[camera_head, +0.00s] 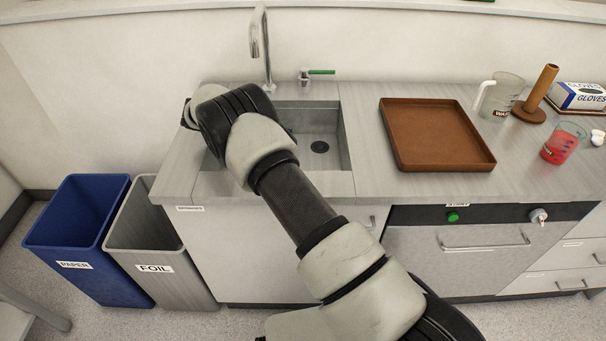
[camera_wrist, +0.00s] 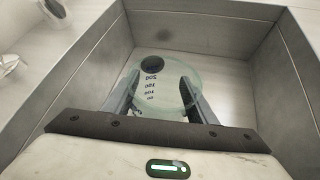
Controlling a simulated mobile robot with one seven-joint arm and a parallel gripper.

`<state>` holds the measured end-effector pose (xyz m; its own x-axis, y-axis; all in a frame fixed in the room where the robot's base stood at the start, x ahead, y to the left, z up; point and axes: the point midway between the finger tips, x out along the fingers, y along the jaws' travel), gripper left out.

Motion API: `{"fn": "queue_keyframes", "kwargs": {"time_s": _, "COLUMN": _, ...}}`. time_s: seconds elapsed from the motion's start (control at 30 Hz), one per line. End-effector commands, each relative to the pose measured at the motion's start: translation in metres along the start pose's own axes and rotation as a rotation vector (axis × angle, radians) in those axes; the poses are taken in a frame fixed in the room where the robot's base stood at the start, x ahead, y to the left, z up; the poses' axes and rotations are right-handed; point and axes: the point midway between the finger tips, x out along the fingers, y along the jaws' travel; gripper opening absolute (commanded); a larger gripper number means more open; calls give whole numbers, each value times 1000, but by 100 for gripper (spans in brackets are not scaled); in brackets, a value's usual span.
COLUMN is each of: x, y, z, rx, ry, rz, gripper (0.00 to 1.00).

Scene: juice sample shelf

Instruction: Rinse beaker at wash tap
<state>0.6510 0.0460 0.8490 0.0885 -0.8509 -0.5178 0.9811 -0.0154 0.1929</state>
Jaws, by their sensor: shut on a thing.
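A clear beaker (camera_wrist: 168,98) with dark measure marks is held between the two fingers of my gripper (camera_wrist: 161,78) in the wrist view. The gripper is shut on it, over the grey sink basin (camera_wrist: 200,30). I see no liquid in it. In the head view my arm reaches to the left part of the sink (camera_head: 322,128), and its wrist hides the gripper and beaker. The wash tap (camera_head: 266,55) has a tall curved spout behind the sink, with a green-handled lever (camera_head: 320,72) to its right. No running water can be made out.
A brown tray (camera_head: 435,104) lies right of the sink. Further right stand a jug (camera_head: 507,92), a brown post (camera_head: 541,88), a beaker of red liquid (camera_head: 562,145) and a glove box (camera_head: 580,96). Blue paper (camera_head: 75,235) and grey foil (camera_head: 150,235) bins stand at left.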

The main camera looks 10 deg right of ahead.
Motion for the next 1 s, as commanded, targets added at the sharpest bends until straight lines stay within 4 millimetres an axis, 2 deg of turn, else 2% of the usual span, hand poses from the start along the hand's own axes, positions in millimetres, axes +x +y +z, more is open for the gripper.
{"fn": "queue_keyframes", "kwargs": {"time_s": 0.5, "x": -23, "y": 15, "z": 22, "rx": -167, "ry": -153, "rz": -69, "gripper": 20}}
{"fn": "queue_keyframes", "kwargs": {"time_s": 1.0, "x": -26, "y": 16, "z": 26, "rx": -181, "ry": -163, "rz": -76, "gripper": 20}}
